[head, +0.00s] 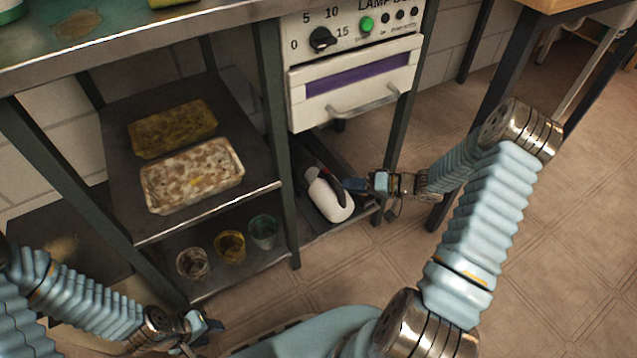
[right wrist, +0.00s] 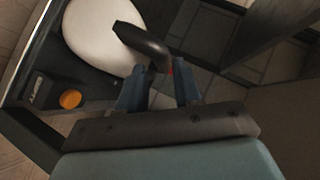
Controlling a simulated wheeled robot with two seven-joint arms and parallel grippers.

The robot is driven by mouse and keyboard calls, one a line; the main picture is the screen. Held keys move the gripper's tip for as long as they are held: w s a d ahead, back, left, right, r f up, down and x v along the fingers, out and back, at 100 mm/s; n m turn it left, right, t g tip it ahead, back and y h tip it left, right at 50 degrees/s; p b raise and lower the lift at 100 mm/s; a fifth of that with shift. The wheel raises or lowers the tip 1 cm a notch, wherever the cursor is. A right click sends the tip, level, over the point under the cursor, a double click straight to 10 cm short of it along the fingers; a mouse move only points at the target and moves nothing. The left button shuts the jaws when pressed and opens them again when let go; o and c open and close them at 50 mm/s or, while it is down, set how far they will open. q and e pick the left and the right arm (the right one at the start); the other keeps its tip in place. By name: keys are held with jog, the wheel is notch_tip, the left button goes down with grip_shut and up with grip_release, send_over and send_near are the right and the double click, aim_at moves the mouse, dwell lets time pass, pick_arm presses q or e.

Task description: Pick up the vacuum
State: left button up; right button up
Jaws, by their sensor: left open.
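The vacuum (head: 330,199), a white rounded hand-held body with a dark handle, lies on the low shelf under the lamp box. In the right wrist view its white body (right wrist: 97,35) is at the upper left, with the dark handle (right wrist: 140,42) reaching toward my fingers. My right gripper (head: 352,185) is at the vacuum's handle side. Its two blue fingers (right wrist: 160,80) stand apart, with the handle's end at the gap between them; contact is not clear. My left gripper (head: 212,328) is open and empty at the lower left, far from the vacuum.
The lamp box (head: 355,75) with its drawer handle hangs above the vacuum, and metal posts flank the low shelf (head: 345,226). Left of it, a rack holds two trays (head: 192,175) and several cups (head: 230,246). An orange disc (right wrist: 70,99) shows near the vacuum. Floor at right is clear.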

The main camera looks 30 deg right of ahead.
aim_at(333, 201)
jog(key=x, duration=0.4)
jog(key=shift+w+d+r+b, duration=0.15)
jog(key=shift+b, duration=0.15)
grip_shut()
dwell(0.9)
jog(key=shift+r, duration=0.15)
